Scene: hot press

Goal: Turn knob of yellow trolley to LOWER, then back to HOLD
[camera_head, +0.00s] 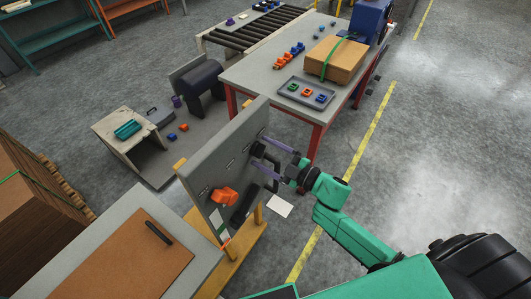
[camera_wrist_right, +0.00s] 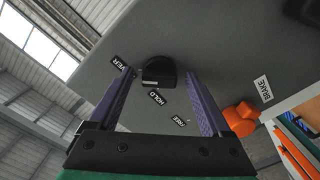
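The yellow trolley (camera_head: 236,262) has an upright grey panel (camera_head: 208,165). On the panel is a black knob (camera_head: 258,149), also seen in the right wrist view (camera_wrist_right: 159,72). My right gripper (camera_head: 263,151) reaches the panel from the right. In the wrist view its two purple fingers (camera_wrist_right: 160,76) stand apart, one on each side of the knob, with visible gaps. Labels HOLD (camera_wrist_right: 159,97) and FREE (camera_wrist_right: 179,122) show between the fingers. A label ending in VER (camera_wrist_right: 119,63) is partly hidden by the left finger. I cannot tell where the knob points. My left gripper is not in view.
An orange part (camera_head: 224,195) on the panel sits near a BRAKE label (camera_wrist_right: 263,88). A black handle (camera_head: 244,204) is below the knob. A red-legged table (camera_head: 262,80) stands behind the trolley. A brown-topped table (camera_head: 130,262) is at lower left. Floor to the right is clear.

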